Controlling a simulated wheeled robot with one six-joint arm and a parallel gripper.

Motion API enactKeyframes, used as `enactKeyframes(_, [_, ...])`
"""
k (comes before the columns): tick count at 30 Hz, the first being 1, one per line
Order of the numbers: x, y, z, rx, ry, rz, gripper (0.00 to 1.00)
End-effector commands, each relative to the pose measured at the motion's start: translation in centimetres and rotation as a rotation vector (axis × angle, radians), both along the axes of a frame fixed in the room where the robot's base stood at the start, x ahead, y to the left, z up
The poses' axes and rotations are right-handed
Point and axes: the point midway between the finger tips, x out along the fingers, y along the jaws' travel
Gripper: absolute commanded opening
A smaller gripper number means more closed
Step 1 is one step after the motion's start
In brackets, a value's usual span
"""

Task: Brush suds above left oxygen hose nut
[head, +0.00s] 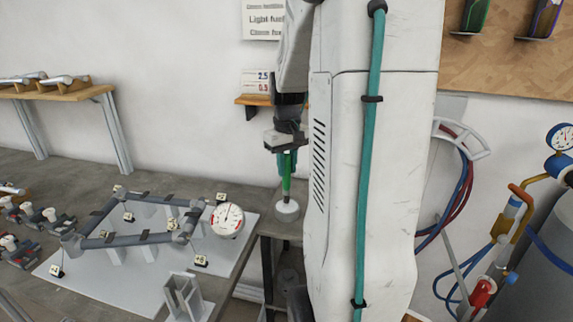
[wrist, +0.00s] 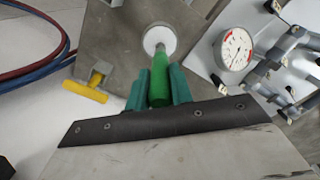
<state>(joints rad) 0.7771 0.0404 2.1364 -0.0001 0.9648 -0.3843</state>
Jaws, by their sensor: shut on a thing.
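My gripper (head: 285,150) points down and is shut on the green handle of a brush (head: 286,185). The wrist view shows the same green handle (wrist: 159,92) between my two teal fingers (wrist: 159,76). A small round white pot (head: 288,211) stands on the grey bench directly below the brush. The pot (wrist: 159,36) also shows just beyond the brush's lower end. I cannot tell whether the brush tip is inside the pot or just above it. Blue and red hoses (head: 461,190) hang at the right. The left oxygen hose nut cannot be made out.
A tube frame (head: 140,238) with a round dial gauge (head: 228,219) sits on a white plate left of the pot. A cylinder (head: 551,260) with regulator parts (head: 515,208) stands at far right. A yellow piece (wrist: 86,90) lies near the bench edge.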

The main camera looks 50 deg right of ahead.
Motion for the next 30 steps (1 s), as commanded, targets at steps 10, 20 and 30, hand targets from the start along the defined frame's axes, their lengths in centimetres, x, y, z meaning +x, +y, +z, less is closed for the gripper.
enactKeyframes(10, [0.00,-0.01,0.01,0.000,0.000,0.000,0.00])
enactKeyframes(20, [0.00,0.00,-0.28,0.000,0.001,0.000,0.00])
enactKeyframes(30, [0.00,0.00,-0.70,0.000,0.001,0.000,0.00])
